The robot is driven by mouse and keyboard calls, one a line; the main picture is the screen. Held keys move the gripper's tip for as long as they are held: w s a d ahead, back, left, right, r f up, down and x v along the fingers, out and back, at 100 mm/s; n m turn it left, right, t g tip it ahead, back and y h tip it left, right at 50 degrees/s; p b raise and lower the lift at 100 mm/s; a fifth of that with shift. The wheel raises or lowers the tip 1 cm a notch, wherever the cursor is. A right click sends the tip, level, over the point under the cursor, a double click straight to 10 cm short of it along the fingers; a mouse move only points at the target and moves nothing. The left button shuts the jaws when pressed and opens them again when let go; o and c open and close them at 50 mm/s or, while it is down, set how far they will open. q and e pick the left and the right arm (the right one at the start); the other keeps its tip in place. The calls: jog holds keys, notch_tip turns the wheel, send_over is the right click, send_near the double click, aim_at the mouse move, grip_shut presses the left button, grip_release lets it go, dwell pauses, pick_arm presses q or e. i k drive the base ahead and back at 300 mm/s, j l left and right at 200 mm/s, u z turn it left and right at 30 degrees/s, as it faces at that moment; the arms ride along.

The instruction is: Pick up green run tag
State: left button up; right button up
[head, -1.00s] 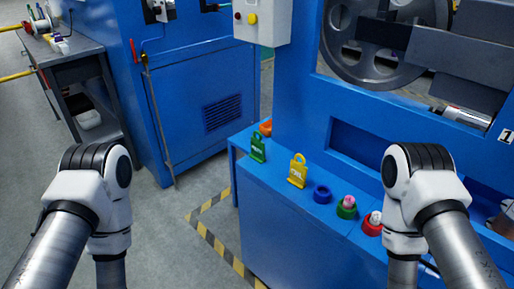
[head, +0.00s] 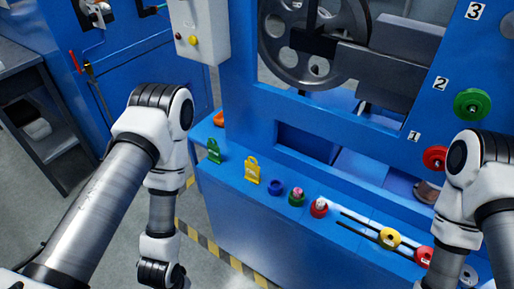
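The green run tag (head: 214,151) stands upright near the left end of the blue machine ledge (head: 228,200) in the head view. A yellow tag (head: 252,170) stands to its right. My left arm reaches in from the left and its lower links hang down in front of the ledge, left of the green tag. My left gripper is below the picture edge or hidden. My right arm is at the right edge, and its gripper is not visible either. Nothing is seen touching the green tag.
Right of the tags, a blue ring (head: 276,187), a green-based knob (head: 297,197) and a red-based knob (head: 319,207) line the ledge. An orange item (head: 219,118) lies behind the green tag. A grey control box (head: 199,30) hangs above. Yellow-black floor tape (head: 226,258) runs in front.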

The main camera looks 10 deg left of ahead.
aim_at(214, 155)
jog(key=i+j+z, duration=0.1)
jog(key=j+z, duration=0.3)
jog(key=j, duration=0.3)
jog(key=j+z, duration=0.45)
jog(key=j, duration=0.3)
jog(key=k+j+z, duration=0.1)
jog(key=j+z, duration=0.3)
jog(key=j, duration=0.3)
